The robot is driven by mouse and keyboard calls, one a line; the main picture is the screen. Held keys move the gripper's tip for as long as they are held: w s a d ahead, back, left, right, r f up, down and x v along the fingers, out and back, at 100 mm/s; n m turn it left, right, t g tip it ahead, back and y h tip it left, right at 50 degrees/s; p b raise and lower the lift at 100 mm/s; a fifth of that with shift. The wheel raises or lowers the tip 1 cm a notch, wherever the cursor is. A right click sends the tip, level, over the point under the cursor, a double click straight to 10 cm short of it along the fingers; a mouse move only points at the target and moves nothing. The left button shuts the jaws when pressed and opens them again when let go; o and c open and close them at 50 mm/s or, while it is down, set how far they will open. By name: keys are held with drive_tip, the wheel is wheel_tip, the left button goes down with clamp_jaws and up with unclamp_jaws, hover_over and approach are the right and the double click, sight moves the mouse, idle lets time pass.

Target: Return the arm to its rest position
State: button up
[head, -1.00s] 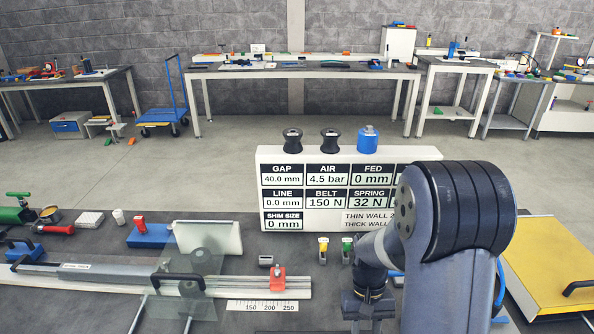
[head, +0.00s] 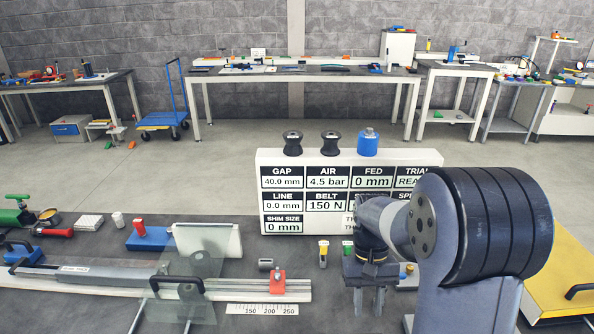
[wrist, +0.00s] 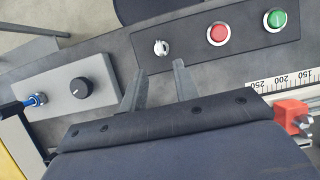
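My arm stands at the right of the head view, its large dark joint bent over the table. My gripper (head: 368,305) hangs below the forearm, pointing down, in front of the white display board (head: 268,234). In the wrist view my gripper (wrist: 160,72) shows two grey fingers with a clear gap between them and nothing held. Past the fingertips lies a dark control panel (wrist: 190,47) with a silver switch (wrist: 161,47), a red button (wrist: 218,34) and a green button (wrist: 275,19).
A grey box with a black knob (wrist: 81,88) is left of the fingers in the wrist view. The strip rail (head: 235,289) with a red block (head: 277,283) lies left of my gripper. A yellow panel (head: 565,270) is at right.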

drive_tip(key=shift+m, duration=0.3)
drive_tip(key=p+x, duration=0.1)
drive_tip(key=x, duration=0.8)
drive_tip(key=m+y, duration=0.1)
drive_tip(key=m, duration=0.3)
drive_tip(key=shift+d+r+y, duration=0.1)
drive_tip(key=shift+d+y, duration=0.1)
drive_tip(key=shift+y, duration=0.2)
drive_tip(key=m+t+y, duration=0.1)
drive_tip(key=m, duration=0.3)
drive_tip(key=shift+s+d+p, duration=0.1)
drive_tip(key=shift+p, duration=0.25)
drive_tip(key=m, duration=0.2)
drive_tip(key=m+t+y, duration=0.1)
drive_tip(key=m, duration=0.1)
drive_tip(key=shift+s+m+t, duration=0.1)
drive_tip(key=shift+m+t, duration=0.2)
drive_tip(key=shift+m, duration=0.1)
drive_tip(key=m+t, duration=0.1)
drive_tip(key=m, duration=0.4)
drive_tip(key=shift+s+t+y, duration=0.15)
drive_tip(key=shift+t+y, duration=0.15)
drive_tip(key=shift+t, duration=0.1)
drive_tip(key=shift+d+r, duration=0.3)
drive_tip(key=shift+r, duration=0.35)
drive_tip(key=shift+r, duration=0.1)
